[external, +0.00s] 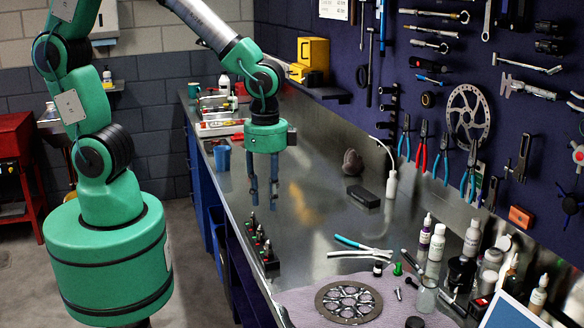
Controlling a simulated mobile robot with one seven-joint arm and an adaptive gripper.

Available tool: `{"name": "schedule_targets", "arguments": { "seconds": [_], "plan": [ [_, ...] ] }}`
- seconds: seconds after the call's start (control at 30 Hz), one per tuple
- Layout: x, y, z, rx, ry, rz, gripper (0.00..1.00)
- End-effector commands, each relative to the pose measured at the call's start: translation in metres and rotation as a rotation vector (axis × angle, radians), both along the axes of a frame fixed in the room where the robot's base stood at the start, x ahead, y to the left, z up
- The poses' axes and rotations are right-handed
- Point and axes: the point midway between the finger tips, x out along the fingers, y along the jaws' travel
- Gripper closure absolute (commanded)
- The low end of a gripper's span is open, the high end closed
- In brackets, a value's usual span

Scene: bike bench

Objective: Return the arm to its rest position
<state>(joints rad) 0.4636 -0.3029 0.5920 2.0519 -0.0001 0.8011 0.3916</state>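My green arm stands beside the metal bench (300,238), its base at the left. The arm arches up out of the top of the picture and comes back down over the bench. My gripper (264,190) points straight down above the bench surface. Its two dark fingers are apart with nothing between them. They look clear of the bench top, though the exact height is hard to tell.
A small rack of black-tipped items (262,246) stands at the bench's left edge, below my gripper. A tool wall (430,90) bounds the right side. Mid-bench is mostly clear.

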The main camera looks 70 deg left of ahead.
Motion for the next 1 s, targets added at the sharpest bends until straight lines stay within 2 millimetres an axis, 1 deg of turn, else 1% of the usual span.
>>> {"name": "schedule_targets", "arguments": {
  "seconds": [0.17, 0.27, 0.37, 0.47, 0.57, 0.67, 0.8, 0.9, 1.0],
  "plan": [
    [0.001, 0.002, 0.002, -0.002, -0.005, 0.008, 0.68],
    [0.002, 0.008, 0.011, -0.009, -0.019, 0.031, 0.68],
    [0.004, 0.020, 0.026, -0.022, -0.045, 0.079, 0.68],
    [0.004, 0.038, 0.047, -0.040, -0.082, 0.151, 0.68],
    [0.000, 0.062, 0.074, -0.064, -0.131, 0.242, 0.68],
    [-0.008, 0.089, 0.100, -0.089, -0.187, 0.347, 0.68],
    [-0.026, 0.126, 0.134, -0.126, -0.269, 0.498, 0.68],
    [-0.043, 0.149, 0.153, -0.152, -0.327, 0.601, 0.68],
    [-0.061, 0.168, 0.167, -0.174, -0.378, 0.691, 0.68]
  ]
}}
